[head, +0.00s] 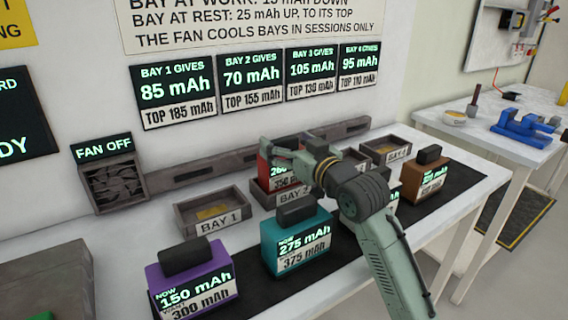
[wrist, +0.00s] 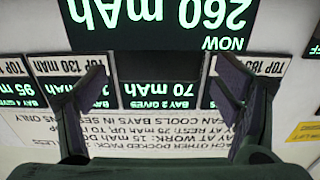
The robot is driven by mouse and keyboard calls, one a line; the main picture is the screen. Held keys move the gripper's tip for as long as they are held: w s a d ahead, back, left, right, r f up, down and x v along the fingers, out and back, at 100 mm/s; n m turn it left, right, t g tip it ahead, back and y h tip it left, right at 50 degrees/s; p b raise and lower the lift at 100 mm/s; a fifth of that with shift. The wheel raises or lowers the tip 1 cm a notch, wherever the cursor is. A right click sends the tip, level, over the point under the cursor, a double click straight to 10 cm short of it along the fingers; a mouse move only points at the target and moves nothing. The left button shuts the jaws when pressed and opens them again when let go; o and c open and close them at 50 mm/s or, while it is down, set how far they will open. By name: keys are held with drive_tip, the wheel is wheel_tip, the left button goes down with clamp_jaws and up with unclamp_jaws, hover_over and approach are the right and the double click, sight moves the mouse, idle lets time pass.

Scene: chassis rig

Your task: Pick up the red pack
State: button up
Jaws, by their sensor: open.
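The red pack (head: 263,170) sits in bay 2 (head: 262,193) in the head view, largely hidden behind my gripper and wrist. Its label reads 260 mAh, partly covered. In the wrist view its dark display (wrist: 160,25) appears upside down at the top, reading NOW 260 mAh. My gripper (head: 284,150) is at the pack's upper part in the head view. In the wrist view my gripper (wrist: 160,88) is open, one finger on each side, with the wall signs showing between them. I cannot tell whether the fingers touch the pack.
Bay 1 (head: 212,204) is empty. In front stand a purple pack (head: 185,272), a teal pack (head: 290,235) and a brown pack (head: 426,180); another is mostly behind my arm. A fan box (head: 115,185) reads FAN OFF. A side table (head: 475,130) holds a blue vise (head: 522,128).

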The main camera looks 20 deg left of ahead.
drive_tip(key=shift+c, duration=0.3)
clamp_jaws()
idle(0.9)
